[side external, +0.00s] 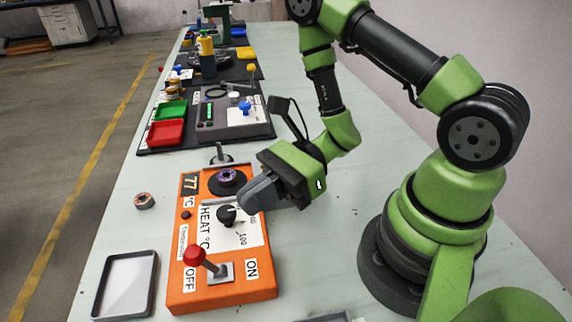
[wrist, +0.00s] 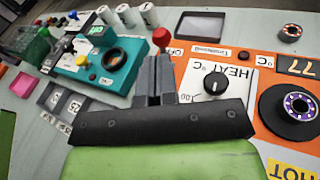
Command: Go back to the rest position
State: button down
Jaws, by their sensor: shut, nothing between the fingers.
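My gripper (side external: 246,204) is shut and empty, low over the right part of the orange heater box (side external: 222,292), close to the black HEAT knob (side external: 227,215). I cannot tell if it touches the box. In the wrist view the shut fingers (wrist: 156,62) point toward the red-topped lever (wrist: 161,38), with the knob (wrist: 215,84) to their right. The lever (side external: 195,256) tilts up and left between the OFF and ON labels. A purple-and-black ring (side external: 227,176) sits on a round black plate at the box's far end. The display reads 77.
A grey tray (side external: 125,285) and a small copper-coloured ring (side external: 144,201) lie left of the box. Beyond are red (side external: 165,132) and green bins (side external: 170,110) and a grey panel (side external: 230,120). The wrist view shows a teal device (wrist: 104,68) at left. Table right of the panels is mostly clear.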

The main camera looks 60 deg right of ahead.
jog(key=r+v, duration=0.1)
jog(key=v, duration=0.5)
jog(key=s+d+r+n+t+h, duration=0.1)
jog(key=s+r+n+h, duration=0.2)
jog(key=r+n+h, duration=0.3)
jog(key=s+d+r+n+h, duration=0.2)
jog(key=r+n+h, duration=0.4)
jog(key=r+n, duration=0.5)
jog(key=shift+s+d+r+n+t+h, duration=0.2)
jog(key=shift+s+n+t+h, duration=0.3)
jog(key=shift+n, duration=0.5)
